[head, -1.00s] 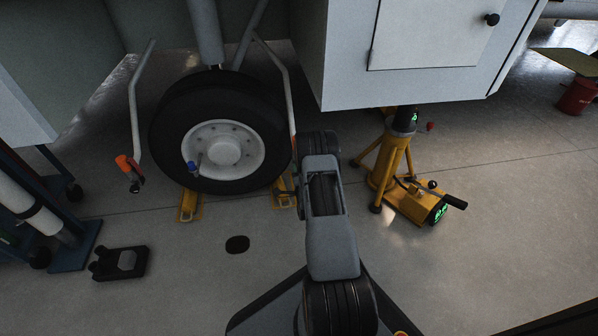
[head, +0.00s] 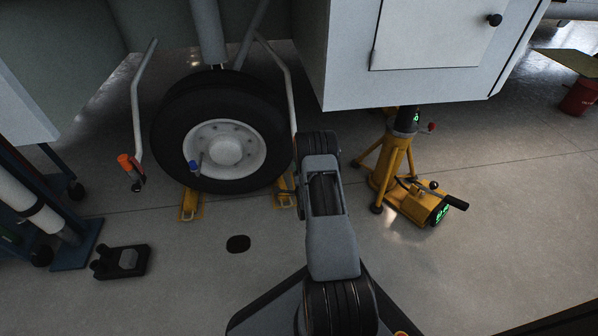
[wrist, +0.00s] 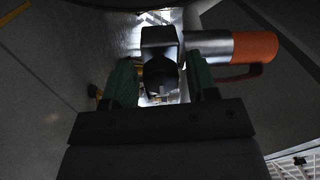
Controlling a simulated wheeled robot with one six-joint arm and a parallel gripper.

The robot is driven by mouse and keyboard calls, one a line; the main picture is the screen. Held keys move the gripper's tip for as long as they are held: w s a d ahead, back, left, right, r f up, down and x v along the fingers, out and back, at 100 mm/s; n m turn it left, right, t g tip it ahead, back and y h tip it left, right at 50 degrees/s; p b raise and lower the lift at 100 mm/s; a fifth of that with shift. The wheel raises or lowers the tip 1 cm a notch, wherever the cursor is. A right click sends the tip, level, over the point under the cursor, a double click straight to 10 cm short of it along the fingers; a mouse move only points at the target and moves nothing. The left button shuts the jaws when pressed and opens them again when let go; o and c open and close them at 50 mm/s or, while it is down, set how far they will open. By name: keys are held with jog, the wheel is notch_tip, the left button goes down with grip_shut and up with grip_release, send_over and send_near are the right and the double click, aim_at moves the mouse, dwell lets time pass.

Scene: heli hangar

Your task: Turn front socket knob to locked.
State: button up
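In the wrist view, a dark blocky knob (wrist: 160,62) stands between the two green fingertips of my gripper (wrist: 162,85). Narrow gaps seem to show on both sides of it, so the fingers look open around it rather than clamped. A silver cylinder with an orange sleeve (wrist: 252,60) extends to the right behind the knob. No lock marking is readable. In the head view my arm hides the gripper and the knob. Another orange-collared fitting (head: 126,162) hangs on a bent bar left of the wheel.
The black tyre (head: 178,125) stands between yellow chocks (head: 190,204). A yellow jack (head: 392,165) with a handle stands right of my arm under a white cabinet-like body (head: 345,70). A black device (head: 120,262) lies on the floor at left. Floor at front right is clear.

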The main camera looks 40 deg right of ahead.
jog(key=shift+o, duration=0.5)
jog(key=shift+s+d, duration=0.1)
jog(key=shift+d, duration=0.05)
jog(key=p+v, duration=0.4)
jog(key=v, duration=0.9)
jog(key=shift+s+a, duration=0.2)
jog(key=shift+s, duration=0.1)
jog(key=shift+r+p, duration=0.1)
jog(key=shift+p, duration=0.2)
